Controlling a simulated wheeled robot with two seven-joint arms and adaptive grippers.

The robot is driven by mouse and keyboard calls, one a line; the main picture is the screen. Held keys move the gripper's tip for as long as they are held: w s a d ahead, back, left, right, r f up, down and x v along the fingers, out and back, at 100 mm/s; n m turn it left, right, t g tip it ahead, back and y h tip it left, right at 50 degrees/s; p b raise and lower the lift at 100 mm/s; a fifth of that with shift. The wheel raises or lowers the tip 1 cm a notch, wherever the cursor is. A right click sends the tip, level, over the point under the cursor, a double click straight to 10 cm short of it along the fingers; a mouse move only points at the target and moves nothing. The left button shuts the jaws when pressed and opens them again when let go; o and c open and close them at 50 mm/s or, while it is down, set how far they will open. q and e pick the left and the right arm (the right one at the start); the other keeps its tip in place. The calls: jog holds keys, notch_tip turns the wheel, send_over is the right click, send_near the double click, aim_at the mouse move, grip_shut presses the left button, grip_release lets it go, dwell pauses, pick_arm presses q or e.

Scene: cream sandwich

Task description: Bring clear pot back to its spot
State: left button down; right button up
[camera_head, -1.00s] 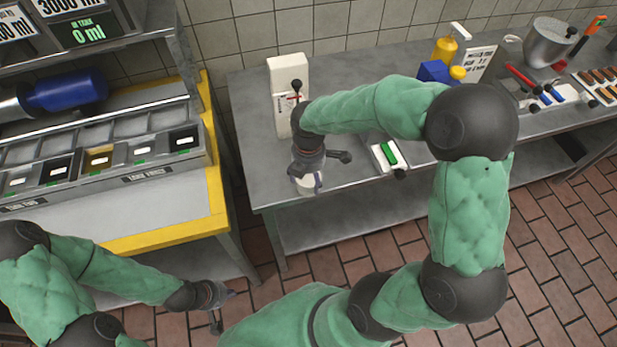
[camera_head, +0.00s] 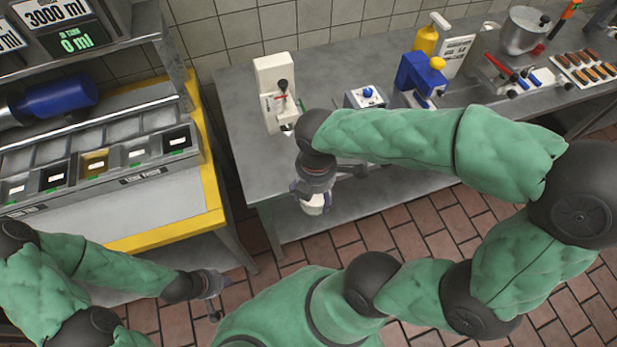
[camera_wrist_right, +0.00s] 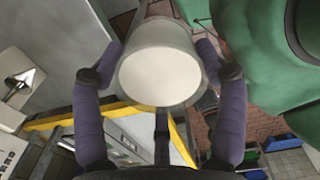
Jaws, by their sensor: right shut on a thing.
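My right gripper (camera_head: 312,192) is shut on the clear pot (camera_head: 314,207), a small see-through cup with white contents. In the head view it holds the pot in front of the steel table's front edge, above the gap by the floor. In the right wrist view the pot (camera_wrist_right: 160,70) sits between the two purple fingers of the gripper (camera_wrist_right: 160,85), with a white round face toward the camera. My left gripper (camera_head: 213,290) hangs low at the lower left, away from the pot. Its fingers are too small to judge.
A white dispenser (camera_head: 276,90) with a black-knobbed lever stands at the steel table's left end. A blue device (camera_head: 420,78), yellow bottle (camera_head: 427,38) and metal pot (camera_head: 523,32) stand further right. At left, a yellow-edged counter (camera_head: 205,208) holds a row of bins (camera_head: 95,165).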

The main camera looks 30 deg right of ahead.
jog(key=shift+w+a+r+m+p, duration=0.15)
jog(key=shift+a+r+m+p, duration=0.15)
jog(key=shift+p, duration=0.15)
jog(key=shift+w+a+p, duration=0.2)
jog(key=shift+w+p, duration=0.15)
jog(key=w+d+f+m, duration=0.1)
jog(key=w+f, duration=0.2)
jog(key=w, duration=0.1)
jog(key=w+d+f+b, duration=0.1)
jog(key=w+d+f, duration=0.1)
jog(key=w+f, duration=0.1)
jog(key=w+d+f+m, duration=0.1)
jog(key=w+d+f, duration=0.1)
jog(key=w, duration=0.4)
jog(key=shift+f+m, duration=0.3)
jog(key=shift+f, duration=0.15)
jog(key=shift+w+d+f+b, duration=0.3)
jog(key=shift+w+f, duration=0.15)
jog(key=shift+f, duration=0.1)
jog(key=shift+w+f+b, duration=0.1)
jog(key=shift+f+b, duration=0.5)
jog(key=shift+f, duration=0.95)
jog(key=shift+f, duration=0.1)
